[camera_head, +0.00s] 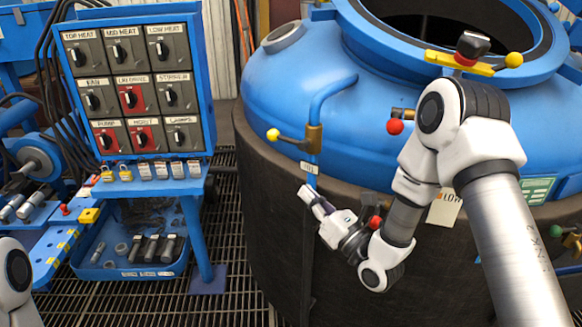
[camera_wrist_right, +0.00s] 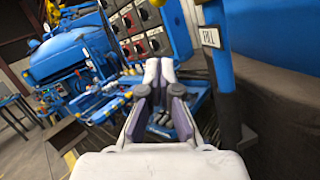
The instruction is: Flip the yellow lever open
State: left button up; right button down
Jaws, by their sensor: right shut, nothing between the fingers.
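A lever with a yellow ball (camera_head: 272,135) sticks out to the left from a brass valve (camera_head: 313,139) on a blue pipe. A white tag (camera_head: 309,167) hangs below the valve; it also shows in the right wrist view (camera_wrist_right: 210,38). Another yellow ball (camera_head: 514,60) ends a yellow bar on the vessel's top rim. My right gripper (camera_head: 305,191) is below the tag and the valve, apart from the lever, pointing up and left. Its fingers are together and empty in the right wrist view (camera_wrist_right: 160,72). My left gripper is out of view.
The blue vessel (camera_head: 380,90) sits in a dark round casing (camera_head: 270,220). A red-ball handle (camera_head: 395,126) is right of the valve. A switch panel (camera_head: 135,85) and a blue tray (camera_head: 120,271) stand left. Open grating lies between the panel stand and casing.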

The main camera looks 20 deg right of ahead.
aim_at(288, 140)
jog(key=d+r+p+x, duration=0.1)
jog(key=r+p+x, duration=0.1)
jog(key=x, duration=1)
jog(key=shift+r, duration=0.35)
